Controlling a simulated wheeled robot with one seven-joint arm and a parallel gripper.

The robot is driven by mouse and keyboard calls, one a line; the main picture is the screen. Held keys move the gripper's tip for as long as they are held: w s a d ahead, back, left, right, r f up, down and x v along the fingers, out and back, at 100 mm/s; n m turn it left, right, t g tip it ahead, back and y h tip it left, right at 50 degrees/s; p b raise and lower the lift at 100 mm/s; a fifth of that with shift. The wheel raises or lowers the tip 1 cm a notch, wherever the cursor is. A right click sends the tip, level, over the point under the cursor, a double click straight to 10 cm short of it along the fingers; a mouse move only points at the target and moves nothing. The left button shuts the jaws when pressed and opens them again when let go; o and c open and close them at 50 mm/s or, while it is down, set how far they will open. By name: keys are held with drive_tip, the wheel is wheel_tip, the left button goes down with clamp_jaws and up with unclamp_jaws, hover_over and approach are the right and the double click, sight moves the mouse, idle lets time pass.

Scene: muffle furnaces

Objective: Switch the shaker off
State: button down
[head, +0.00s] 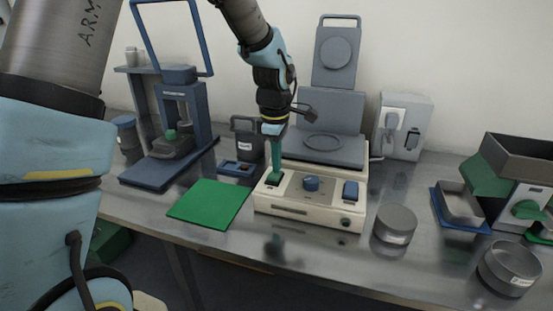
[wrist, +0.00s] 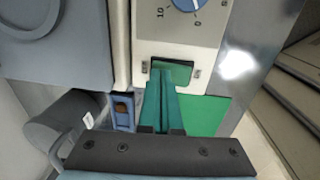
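The shaker is a cream box (head: 306,219) with a grey plate on top, standing mid-table in the head view. Its front panel has a green rocker switch (head: 273,181) at the left, a blue knob (head: 311,184) in the middle and a blue switch (head: 350,190) at the right. My gripper (head: 274,172) points down with its green fingers together, tips at the green switch. In the wrist view, the fingertips (wrist: 164,88) overlap the green switch (wrist: 173,70), partly hiding it; contact cannot be told. The knob (wrist: 187,3) shows at the top edge.
A green mat (head: 208,204) lies left of the shaker. A blue-framed stand (head: 182,105) is at the left. A round grey container (head: 395,224) stands close to the shaker's right. A wall-side box (head: 404,125) is behind. Trays and a dish (head: 508,268) are farther right.

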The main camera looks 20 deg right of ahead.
drive_tip(key=shift+s+a, duration=0.1)
drive_tip(key=shift+a, duration=0.05)
drive_tip(key=shift+s+a+r, duration=0.1)
drive_tip(key=shift+s+a, duration=0.35)
drive_tip(key=shift+s, duration=0.1)
